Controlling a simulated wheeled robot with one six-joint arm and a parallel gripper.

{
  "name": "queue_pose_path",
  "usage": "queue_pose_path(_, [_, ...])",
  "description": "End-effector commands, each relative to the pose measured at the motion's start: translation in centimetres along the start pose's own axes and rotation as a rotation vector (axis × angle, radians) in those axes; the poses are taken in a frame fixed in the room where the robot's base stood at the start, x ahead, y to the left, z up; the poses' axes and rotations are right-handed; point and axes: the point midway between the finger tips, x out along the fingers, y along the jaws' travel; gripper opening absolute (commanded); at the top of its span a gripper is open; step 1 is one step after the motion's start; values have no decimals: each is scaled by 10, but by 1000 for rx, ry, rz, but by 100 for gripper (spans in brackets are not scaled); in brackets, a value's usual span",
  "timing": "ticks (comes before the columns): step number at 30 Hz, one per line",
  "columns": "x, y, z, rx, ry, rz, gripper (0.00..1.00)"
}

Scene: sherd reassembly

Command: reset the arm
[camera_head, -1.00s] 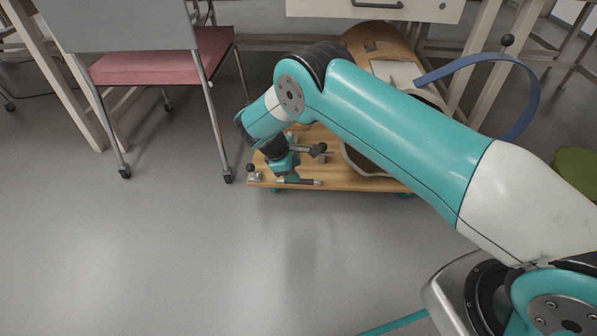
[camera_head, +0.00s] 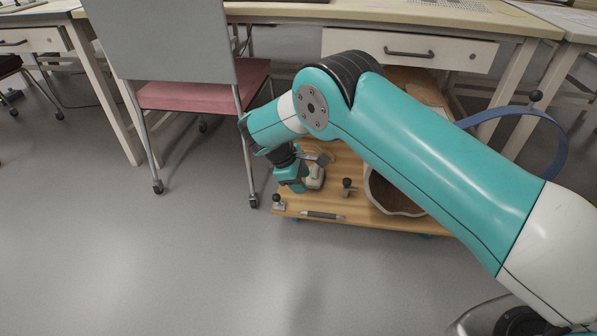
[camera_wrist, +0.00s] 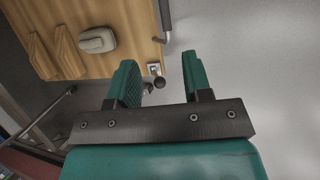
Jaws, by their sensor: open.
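My gripper (camera_head: 291,184) is above the left part of a low wooden platform (camera_head: 350,220), with its arm reaching in from the right. In the wrist view my gripper (camera_wrist: 162,75) has its two teal fingers spread apart with nothing between them. A small black-knobbed clamp (camera_wrist: 156,75) shows beyond the gap between the fingers, at the platform's edge. The same clamp (camera_head: 278,202) stands at the platform's front left corner in the head view. My arm hides part of the platform's back.
A pen-like tool (camera_head: 322,215) lies along the platform's front edge. A second knobbed clamp (camera_head: 348,188) and a pale curved vessel (camera_head: 395,195) stand to its right. A pink-seated chair (camera_head: 205,97) is close on the left, with desks behind. The front floor (camera_head: 180,270) is clear.

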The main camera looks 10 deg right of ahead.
Motion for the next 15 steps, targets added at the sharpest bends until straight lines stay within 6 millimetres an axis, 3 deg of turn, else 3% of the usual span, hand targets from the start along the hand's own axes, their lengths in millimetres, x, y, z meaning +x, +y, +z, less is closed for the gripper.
queue_pose_path(5, [-2,1,1,2,3,-1,45])
queue_pose_path(8, [-19,5,8,22,28,-8,45])
queue_pose_path(11, [-56,9,25,64,83,-27,45])
queue_pose_path(15, [-122,3,67,152,192,-83,45])
